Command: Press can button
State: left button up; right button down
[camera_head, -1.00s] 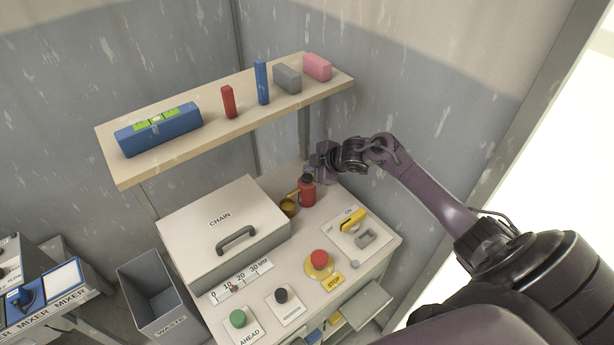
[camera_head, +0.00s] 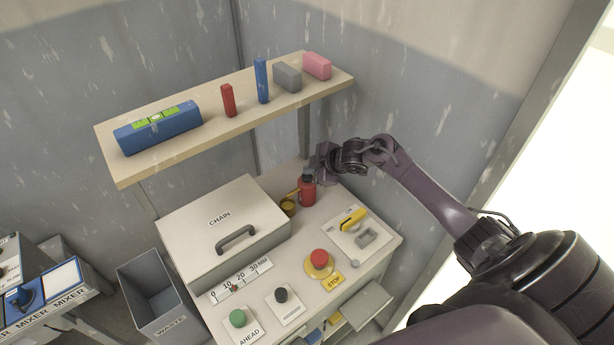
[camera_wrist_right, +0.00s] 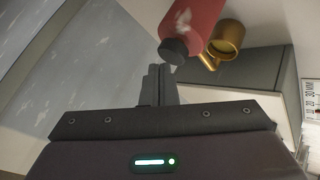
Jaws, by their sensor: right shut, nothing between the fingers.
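The red can (camera_head: 307,192) stands upright on the bench top, right of the CHAIN box, with a brass-coloured cup (camera_head: 288,207) beside it. In the right wrist view the can (camera_wrist_right: 192,22) has a dark round button or cap (camera_wrist_right: 173,50) on its end. My right gripper (camera_head: 309,173) is right at the top of the can and partly hides it. In the wrist view its fingers (camera_wrist_right: 158,72) are shut and empty, with the tips close to the dark cap. I cannot tell whether they touch it. My left gripper is not in view.
A shelf (camera_head: 220,125) with several blocks hangs over the bench's back. The CHAIN box (camera_head: 190,225) stands left of the can. A red STOP button (camera_head: 319,257) and a yellow-handled switch (camera_head: 352,219) are in front. A waste bin (camera_head: 152,290) is at left.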

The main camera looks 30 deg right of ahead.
aim_at(310, 177)
jog(key=shift+f+b, duration=0.35)
jog(key=shift+f, duration=0.25)
dwell(0.7)
dwell(0.4)
jog(key=shift+r+p, duration=0.95)
jog(key=shift+r, duration=0.05)
notch_tip(310, 177, up, 5)
jog(key=p, duration=0.4)
jog(key=shift+p, duration=0.35)
